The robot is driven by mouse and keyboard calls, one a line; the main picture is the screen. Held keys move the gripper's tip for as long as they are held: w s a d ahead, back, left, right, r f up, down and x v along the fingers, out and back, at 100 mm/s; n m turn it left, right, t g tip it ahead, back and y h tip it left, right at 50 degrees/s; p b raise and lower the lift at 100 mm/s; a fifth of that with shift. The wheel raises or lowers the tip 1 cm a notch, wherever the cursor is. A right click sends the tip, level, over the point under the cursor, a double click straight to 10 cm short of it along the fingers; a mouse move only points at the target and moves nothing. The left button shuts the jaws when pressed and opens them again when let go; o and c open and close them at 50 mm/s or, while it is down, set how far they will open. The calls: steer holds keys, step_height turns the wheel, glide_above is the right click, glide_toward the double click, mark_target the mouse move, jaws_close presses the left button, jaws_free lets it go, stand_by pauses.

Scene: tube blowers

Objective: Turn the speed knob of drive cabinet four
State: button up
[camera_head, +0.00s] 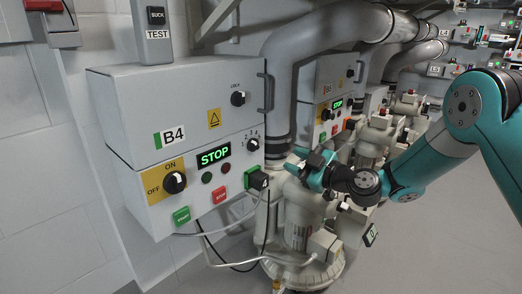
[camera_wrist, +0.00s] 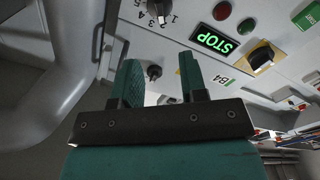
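Drive cabinet four, labelled B4 (camera_head: 174,135), is a light grey box on the wall at the left of the head view. Its speed knob (camera_head: 254,144), small and black with a number scale, is at the right of the lower panel; it shows at the top of the wrist view (camera_wrist: 159,10). The green STOP display (camera_head: 213,155) is left of it. My gripper (camera_head: 302,164) is right of the cabinet, apart from the knob. In the wrist view my gripper (camera_wrist: 160,62) is open, with nothing visible between its fingers.
An ON/OFF switch (camera_head: 175,182), a second black knob (camera_head: 238,98) and a green plug (camera_head: 254,178) are on the cabinet. A thick grey pipe (camera_head: 277,120) runs close to its right side. A blower (camera_head: 299,225) and loose cables (camera_head: 235,262) are below. More cabinets stand behind.

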mark_target(257, 145)
steer(key=b+x, duration=0.1)
steer(key=x, duration=1.1)
steer(key=shift+w+a, duration=0.15)
steer(key=shift+c, duration=0.2)
jaws_close()
